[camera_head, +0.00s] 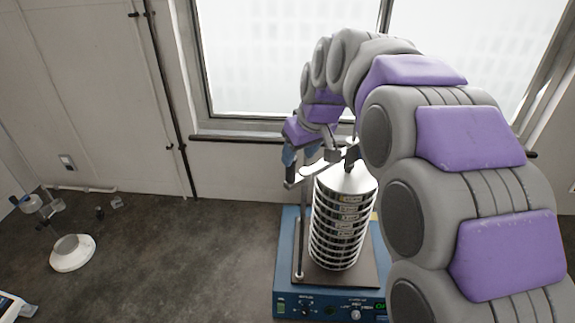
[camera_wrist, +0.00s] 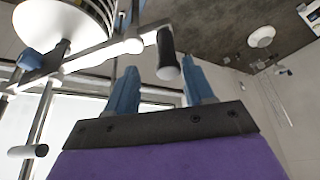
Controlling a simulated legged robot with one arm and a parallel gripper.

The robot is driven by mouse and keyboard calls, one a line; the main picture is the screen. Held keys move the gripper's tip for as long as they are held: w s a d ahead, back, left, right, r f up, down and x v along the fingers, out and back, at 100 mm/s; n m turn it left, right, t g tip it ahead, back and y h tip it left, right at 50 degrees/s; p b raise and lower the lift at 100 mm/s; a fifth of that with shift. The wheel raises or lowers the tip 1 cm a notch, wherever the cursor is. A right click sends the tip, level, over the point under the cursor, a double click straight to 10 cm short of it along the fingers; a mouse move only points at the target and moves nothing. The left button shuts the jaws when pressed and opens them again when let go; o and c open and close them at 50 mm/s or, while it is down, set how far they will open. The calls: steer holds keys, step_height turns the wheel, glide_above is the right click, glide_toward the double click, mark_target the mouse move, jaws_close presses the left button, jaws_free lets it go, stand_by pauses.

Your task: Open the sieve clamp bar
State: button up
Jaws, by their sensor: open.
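The sieve shaker has a blue base (camera_head: 330,302) with a tall stack of round metal sieves (camera_head: 342,225) on it. The metal clamp bar (camera_head: 318,170) crosses above the stack's lid, near the upright rod (camera_head: 300,235) on the left. In the wrist view, the clamp bar (camera_wrist: 105,52) runs slantwise past my fingertips, and a black cylindrical handle (camera_wrist: 168,58) sticks out from it. My gripper (camera_wrist: 160,68) is open, its blue fingers on either side of the handle. I cannot tell whether they touch it. In the head view, my gripper (camera_head: 301,155) is at the bar's left end, partly hidden by my arm.
A window stands behind the shaker. A white round-based stand (camera_head: 73,252) is on the dark worktop at the left, with small dark items (camera_head: 100,213) behind it. The worktop between stand and shaker is clear. My arm covers the right side.

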steer(key=w+a+f, duration=0.2)
steer(key=a+f, duration=0.2)
steer(key=f, duration=0.2)
steer(key=shift+w+f+p, duration=0.2)
steer(key=shift+f+p, duration=0.05)
steer(key=shift+p, duration=0.15)
steer(key=shift+s+d+r, duration=0.1)
steer(key=shift+d+r, duration=0.05)
steer(key=shift+d, duration=0.4)
steer(key=shift+s+d+r, duration=0.1)
steer(key=shift+d, duration=0.4)
steer(key=shift+c, duration=0.5)
steer(key=shift+d, duration=0.25)
steer(key=shift+c, duration=0.7)
steer(key=shift+a, duration=0.2)
steer(key=c, duration=0.3)
steer(key=shift+a+f, duration=0.1)
steer(key=shift+a, duration=0.35)
steer(key=c, duration=0.3)
jaws_close()
steer(key=shift+d, duration=0.2)
